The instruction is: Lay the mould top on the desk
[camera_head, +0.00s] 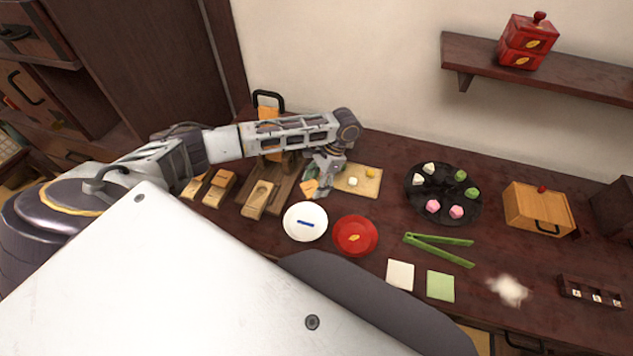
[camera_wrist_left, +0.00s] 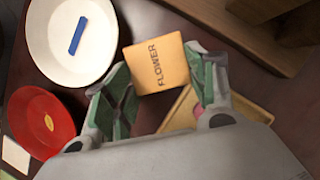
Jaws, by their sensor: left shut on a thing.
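The mould top, a small light-wood square marked FLOWER (camera_wrist_left: 157,66), is held between the green-padded fingers of my left gripper (camera_wrist_left: 160,84). In the head view the mould top (camera_head: 309,188) shows at the tip of my left gripper (camera_head: 319,179), left of a shallow wooden tray and behind the white plate. I cannot tell exactly how high it is above the dark desk (camera_head: 375,205). My right gripper is not in view.
A white plate (camera_head: 293,232) with a blue strip and a red dish (camera_head: 341,246) are in front. Several wooden moulds (camera_head: 258,199) stand left. The wooden tray (camera_head: 371,191) is close right. A black plate (camera_head: 444,213) with sweets and green tongs (camera_head: 441,240) are farther right.

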